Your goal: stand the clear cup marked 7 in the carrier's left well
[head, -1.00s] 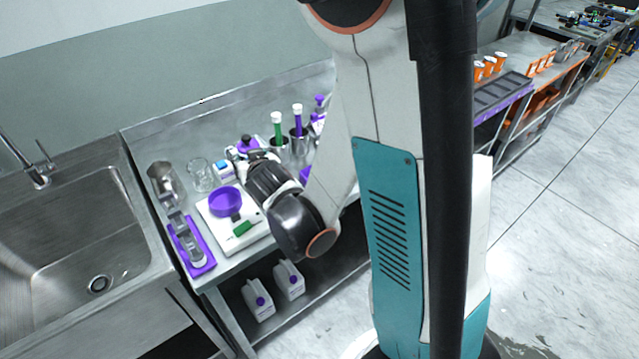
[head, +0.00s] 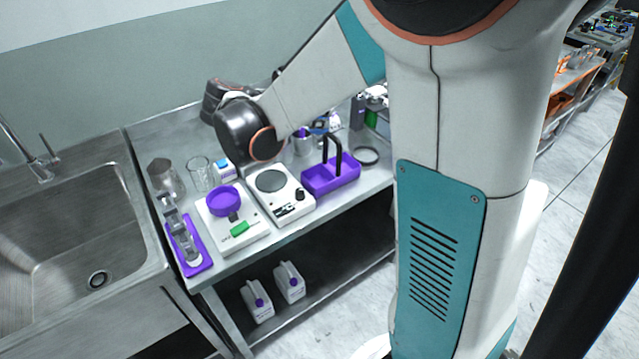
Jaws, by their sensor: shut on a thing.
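The purple carrier (head: 347,181) stands on the steel bench, with a dark upright handle. Its left well faces the hot plate side; no cup shows standing in it. My arm reaches over the back of the bench, and its dark wrist is behind and left of the carrier. The jaws of my gripper are hidden behind my own arm, so what they hold does not show. I cannot make out the clear cup marked 7 or any number.
Left of the carrier are a white hot plate (head: 281,205), a white scale (head: 249,240) with a purple dish (head: 225,201), a glass beaker (head: 200,174) and a purple tray (head: 204,262). A dark ring (head: 366,156) lies right of the carrier. The sink (head: 70,230) is far left.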

